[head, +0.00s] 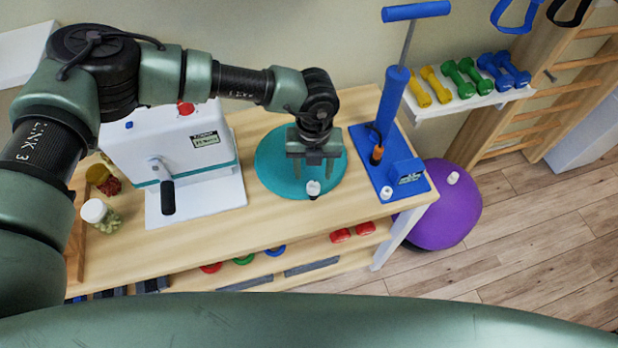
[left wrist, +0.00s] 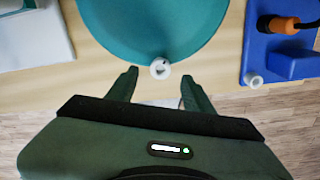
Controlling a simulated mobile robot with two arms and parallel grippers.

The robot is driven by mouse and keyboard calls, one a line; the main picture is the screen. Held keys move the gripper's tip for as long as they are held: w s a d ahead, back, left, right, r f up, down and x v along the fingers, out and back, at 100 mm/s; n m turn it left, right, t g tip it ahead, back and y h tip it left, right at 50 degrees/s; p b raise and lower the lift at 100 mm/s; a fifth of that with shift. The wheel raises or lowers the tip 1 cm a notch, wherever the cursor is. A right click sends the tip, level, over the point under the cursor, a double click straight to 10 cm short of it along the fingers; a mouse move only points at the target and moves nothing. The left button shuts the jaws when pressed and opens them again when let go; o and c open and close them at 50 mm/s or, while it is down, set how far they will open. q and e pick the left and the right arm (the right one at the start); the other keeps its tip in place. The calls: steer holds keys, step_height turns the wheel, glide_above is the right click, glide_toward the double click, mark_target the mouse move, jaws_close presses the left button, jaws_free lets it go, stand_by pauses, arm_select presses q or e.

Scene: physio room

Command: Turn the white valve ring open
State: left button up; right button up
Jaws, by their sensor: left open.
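A small white valve ring (head: 313,188) sits at the near edge of a round teal cushion (head: 270,165) on the wooden table. My left gripper (head: 314,168) points down over the cushion. Its two fingers are apart with nothing between them. In the left wrist view, the left gripper (left wrist: 158,79) has the ring just beyond its fingertips, about midway between them. I cannot tell the exact height gap. My right gripper is not in view.
A blue pump (head: 392,105) on a blue base stands right of the cushion, with another white knob (head: 387,192) at its front corner. A white machine (head: 185,145) with a black handle stands left. A purple ball (head: 435,215) with a white plug is on the floor beside the table.

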mark_target(313, 188)
arm_select(q)
step_height(313, 188, down, 6)
steer(key=shift+r+p, duration=0.1)
steer(key=shift+p, duration=0.55)
jaws_close()
